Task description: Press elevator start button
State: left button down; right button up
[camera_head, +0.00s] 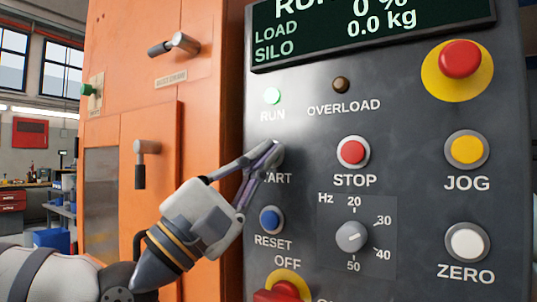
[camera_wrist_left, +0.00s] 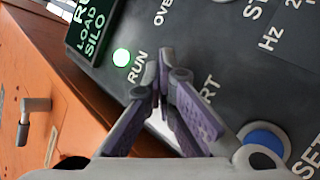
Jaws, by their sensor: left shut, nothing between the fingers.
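The start button is mostly hidden behind my left gripper (camera_head: 272,150); only the end of its "START" label (camera_head: 275,180) shows below the fingertips. My left gripper is shut and empty, its fingertips at the button's place on the grey control panel (camera_head: 400,110). In the left wrist view the closed fingertips (camera_wrist_left: 165,60) are in front of the panel, next to the "RUN" label. I cannot tell whether they touch the button. The RUN lamp (camera_head: 272,96) glows green, also in the left wrist view (camera_wrist_left: 121,57). My right gripper is not in view.
The blue RESET button (camera_head: 271,219) is just below the gripper, the red STOP button (camera_head: 352,152) to its right. A red emergency button (camera_head: 460,59) is at upper right. The display (camera_head: 370,30) reads 0.0 kg. An orange cabinet (camera_head: 170,110) with handles stands at left.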

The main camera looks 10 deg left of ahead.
pick_arm(q)
jog(key=shift+s, duration=0.1)
jog(key=shift+s+a+p, duration=0.25)
jog(key=shift+s+p, duration=0.05)
jog(key=shift+s, duration=0.4)
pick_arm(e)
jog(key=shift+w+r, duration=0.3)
pick_arm(q)
jog(key=s, duration=0.1)
jog(key=s+a+p, duration=0.1)
jog(key=s, duration=0.2)
jog(key=shift+s+a+p, duration=0.3)
jog(key=shift+s+a, duration=0.05)
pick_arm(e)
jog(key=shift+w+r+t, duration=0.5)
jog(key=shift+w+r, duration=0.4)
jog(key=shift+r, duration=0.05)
